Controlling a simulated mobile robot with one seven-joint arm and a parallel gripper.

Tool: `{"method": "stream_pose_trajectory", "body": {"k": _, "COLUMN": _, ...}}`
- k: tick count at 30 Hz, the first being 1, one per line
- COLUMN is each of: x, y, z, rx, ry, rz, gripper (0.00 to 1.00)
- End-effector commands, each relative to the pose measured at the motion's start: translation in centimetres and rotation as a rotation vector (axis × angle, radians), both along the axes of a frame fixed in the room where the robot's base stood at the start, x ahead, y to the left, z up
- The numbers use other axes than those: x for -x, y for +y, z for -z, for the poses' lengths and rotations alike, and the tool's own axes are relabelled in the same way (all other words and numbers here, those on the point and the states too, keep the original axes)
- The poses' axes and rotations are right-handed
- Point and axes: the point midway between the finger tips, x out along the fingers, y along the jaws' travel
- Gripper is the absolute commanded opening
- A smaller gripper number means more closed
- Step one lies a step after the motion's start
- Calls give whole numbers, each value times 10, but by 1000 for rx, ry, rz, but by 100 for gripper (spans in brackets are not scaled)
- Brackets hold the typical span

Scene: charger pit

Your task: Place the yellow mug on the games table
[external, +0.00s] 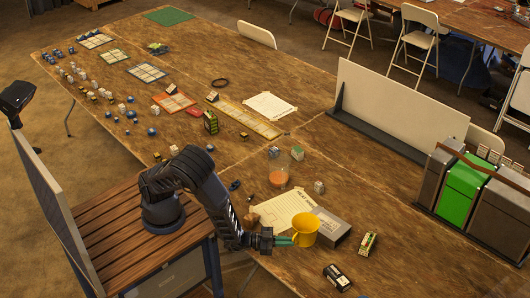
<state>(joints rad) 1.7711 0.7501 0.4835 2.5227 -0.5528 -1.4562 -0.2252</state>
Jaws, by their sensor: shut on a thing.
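The yellow mug (305,231) is at the end of my arm, at the near side of the long wooden table. My gripper (285,241) is shut on the mug at its left side. The mug looks upright, in front of a grey box (331,226) and a paper sheet (283,212). I cannot tell whether its base touches anything. The wooden table (215,165) carries cards, dice and game mats; a second wooden table (480,33) stands at the back right.
A glass with orange liquid (279,177) and dice (297,153) stand behind the mug. Small boxes (368,243) and (337,277) lie to its right. A white upright board (400,105) and grey and green bins (465,190) stand at right. Bare wood shows at the right-centre.

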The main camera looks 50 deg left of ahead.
Motion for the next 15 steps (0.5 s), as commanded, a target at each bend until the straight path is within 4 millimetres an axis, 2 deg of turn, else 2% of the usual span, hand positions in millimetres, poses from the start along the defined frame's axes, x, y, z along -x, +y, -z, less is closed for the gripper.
{"method": "stream_pose_trajectory", "body": {"k": 15, "x": 0, "y": 0, "z": 68, "rx": -3, "ry": -1, "rz": 1, "gripper": 0}}
